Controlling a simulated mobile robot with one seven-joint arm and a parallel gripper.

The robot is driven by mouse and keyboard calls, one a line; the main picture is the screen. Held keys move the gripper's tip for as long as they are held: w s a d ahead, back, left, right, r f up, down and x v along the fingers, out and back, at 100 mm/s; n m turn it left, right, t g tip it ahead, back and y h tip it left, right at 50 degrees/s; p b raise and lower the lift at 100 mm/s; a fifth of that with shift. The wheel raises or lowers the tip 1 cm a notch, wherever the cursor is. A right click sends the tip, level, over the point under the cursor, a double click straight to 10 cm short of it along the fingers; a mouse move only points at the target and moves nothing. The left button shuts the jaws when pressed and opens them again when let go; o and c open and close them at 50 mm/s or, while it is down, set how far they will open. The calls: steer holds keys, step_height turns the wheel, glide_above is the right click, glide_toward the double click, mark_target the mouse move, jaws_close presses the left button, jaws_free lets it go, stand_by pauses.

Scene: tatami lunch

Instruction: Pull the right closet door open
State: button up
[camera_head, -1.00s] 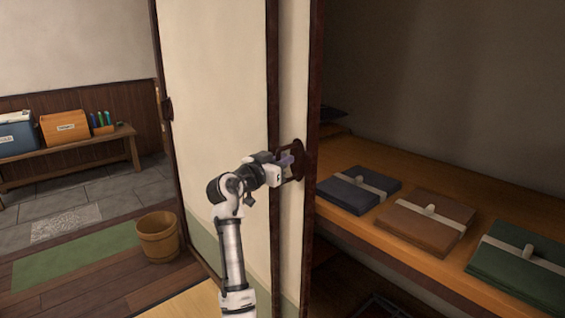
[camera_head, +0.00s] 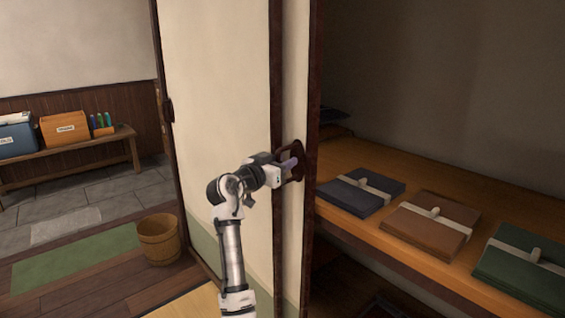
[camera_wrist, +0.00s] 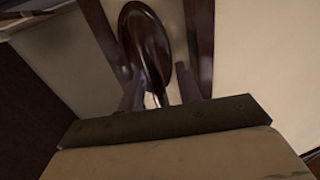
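The right closet door (camera_head: 295,80) is a pale panel with a dark wooden frame. It stands at the middle of the head view, overlapping another pale panel (camera_head: 215,90) to its left. The closet is open to the right of the door. My gripper (camera_head: 288,166) is at the door's dark pull (camera_head: 299,160). In the wrist view the pull (camera_wrist: 145,45) is a glossy dark oval. My fingers stand apart around its near end, with a pale gap beside the right finger. Whether they touch it is unclear.
Inside the closet, a wooden shelf (camera_head: 348,150) holds a navy bundle (camera_head: 343,198), a brown bundle (camera_head: 418,229) and a green bundle (camera_head: 507,273). A wooden bucket (camera_head: 158,240) stands on the floor at left. A bench (camera_head: 70,146) with boxes stands further back.

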steer(key=b+v, duration=0.1)
steer(key=v, duration=1.2)
steer(key=shift+s+a, duration=0.25)
steer(key=shift+s, duration=0.1)
